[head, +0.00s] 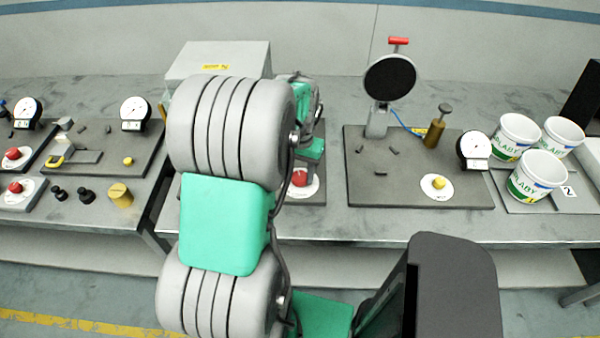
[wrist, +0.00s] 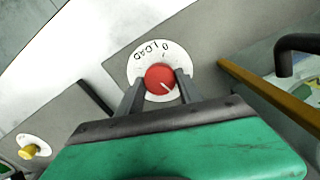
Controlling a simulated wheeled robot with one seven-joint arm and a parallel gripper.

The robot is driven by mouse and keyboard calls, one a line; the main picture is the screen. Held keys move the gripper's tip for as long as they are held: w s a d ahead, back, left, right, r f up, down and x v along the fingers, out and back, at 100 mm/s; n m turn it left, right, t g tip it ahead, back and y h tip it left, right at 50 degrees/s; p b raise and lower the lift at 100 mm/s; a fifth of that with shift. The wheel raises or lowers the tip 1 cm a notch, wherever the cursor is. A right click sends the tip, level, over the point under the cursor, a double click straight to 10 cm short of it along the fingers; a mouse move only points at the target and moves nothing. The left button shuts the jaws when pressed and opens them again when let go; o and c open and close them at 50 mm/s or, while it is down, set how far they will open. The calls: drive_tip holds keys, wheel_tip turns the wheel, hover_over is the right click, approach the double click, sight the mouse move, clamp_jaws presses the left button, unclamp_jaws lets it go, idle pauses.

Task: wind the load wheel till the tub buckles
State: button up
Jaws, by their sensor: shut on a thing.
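The load wheel (wrist: 160,77) is a small red knob with a white pointer line on a white dial marked LOAD in the wrist view. The fingers of my gripper (wrist: 158,84) are shut on it, one on either side. In the head view the red load wheel (head: 299,178) shows beside my arm, which hides most of that station. A pale, partly see-through shape with green (wrist: 292,72) lies at the right edge of the wrist view; I cannot tell if it is the tub. Three white tubs with green lettering (head: 536,176) stand at the right in the head view.
A tan post (wrist: 265,88) and a dark hooked bar (wrist: 293,46) stand right of my gripper. A yellow knob (wrist: 30,151) is at lower left. In the head view, a board with a round black disc (head: 390,78) and a gauge (head: 474,148) lies right of my arm.

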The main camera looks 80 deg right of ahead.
sight(300, 176)
drive_tip(key=o, duration=1.4)
drive_tip(key=shift+r, duration=0.15)
wheel_tip(300, 176, up, 8)
drive_tip(key=shift+f+b, duration=0.2)
drive_tip(key=shift+b, duration=0.5)
